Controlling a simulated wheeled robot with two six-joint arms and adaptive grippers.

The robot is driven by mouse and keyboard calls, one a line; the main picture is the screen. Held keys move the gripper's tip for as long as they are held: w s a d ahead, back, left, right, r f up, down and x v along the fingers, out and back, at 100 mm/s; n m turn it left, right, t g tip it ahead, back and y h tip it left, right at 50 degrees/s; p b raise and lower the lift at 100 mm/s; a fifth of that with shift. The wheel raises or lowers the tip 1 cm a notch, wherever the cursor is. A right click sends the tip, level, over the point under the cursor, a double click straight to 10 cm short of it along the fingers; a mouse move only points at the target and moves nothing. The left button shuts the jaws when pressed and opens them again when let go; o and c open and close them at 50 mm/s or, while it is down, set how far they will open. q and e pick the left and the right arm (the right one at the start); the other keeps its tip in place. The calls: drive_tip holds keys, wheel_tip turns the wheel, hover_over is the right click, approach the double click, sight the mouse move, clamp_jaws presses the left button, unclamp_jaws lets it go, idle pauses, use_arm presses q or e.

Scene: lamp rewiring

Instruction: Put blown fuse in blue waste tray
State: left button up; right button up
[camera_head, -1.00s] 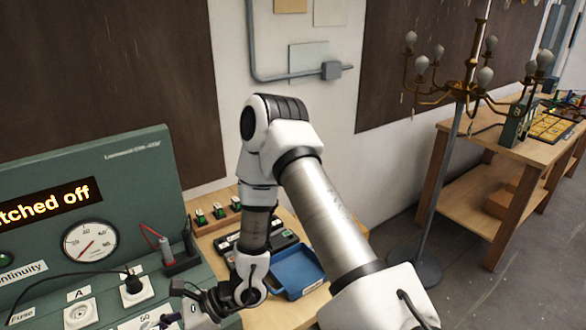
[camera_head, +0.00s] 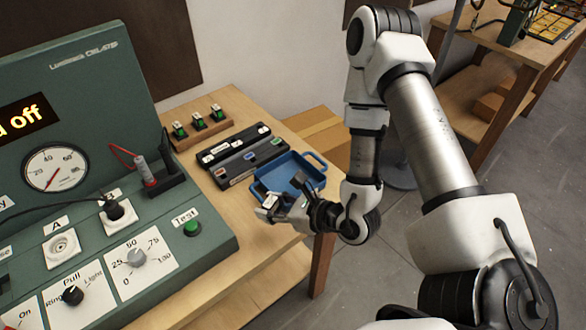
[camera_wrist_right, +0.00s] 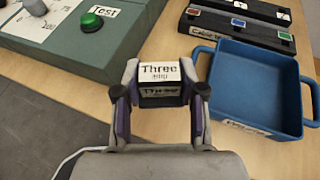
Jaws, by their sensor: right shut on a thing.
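My right gripper (camera_wrist_right: 160,100) is shut on a small black fuse with a white label reading "Three" (camera_wrist_right: 160,72). In the right wrist view the fuse sits between the two fingertips, to the left of the blue tray (camera_wrist_right: 245,112), and is not over its inside. In the head view my right gripper (camera_head: 282,207) is at the near side of the blue tray (camera_head: 318,178) and hides part of it. The part of the tray floor that shows in the wrist view looks empty. My left gripper is not in view.
The green test panel (camera_head: 205,235) stands left, with a green Test button (camera_head: 192,228). Behind the tray are a black case with coloured labels (camera_head: 240,165) and a wooden rack of green-and-white items (camera_head: 215,125). Bare bench lies in front of the gripper.

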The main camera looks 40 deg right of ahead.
drive_tip(key=w+d+b, duration=0.1)
drive_tip(key=b, duration=0.1)
drive_tip(key=w+d+f+b, duration=0.1)
drive_tip(key=d+b, duration=0.1)
drive_tip(key=b, duration=0.1)
drive_tip(key=w+d+f+b, duration=0.1)
drive_tip(key=b, duration=0.1)
drive_tip(key=shift+w+d+f, duration=0.1)
drive_tip(key=shift+w+d, duration=0.1)
drive_tip(key=shift+w+d+r+b, duration=0.2)
drive_tip(key=shift+w+d+b, duration=0.7)
drive_tip(key=shift+b, duration=0.15)
drive_tip(key=shift+w+d+r+p, duration=0.3)
drive_tip(key=shift+w+d+p, duration=0.25)
drive_tip(key=shift+d+p, duration=0.2)
drive_tip(key=w+d, duration=0.2)
drive_tip(key=w+d+f, duration=0.1)
drive_tip(key=d, duration=0.1)
drive_tip(key=shift+w+d, duration=0.2)
drive_tip(key=shift+w, duration=0.15)
wheel_tip(320, 180, down, 3)
drive_tip(key=shift+w+f, duration=0.15)
drive_tip(key=shift+f, duration=0.15)
drive_tip(key=shift+d, duration=0.1)
drive_tip(key=shift+b, duration=0.3)
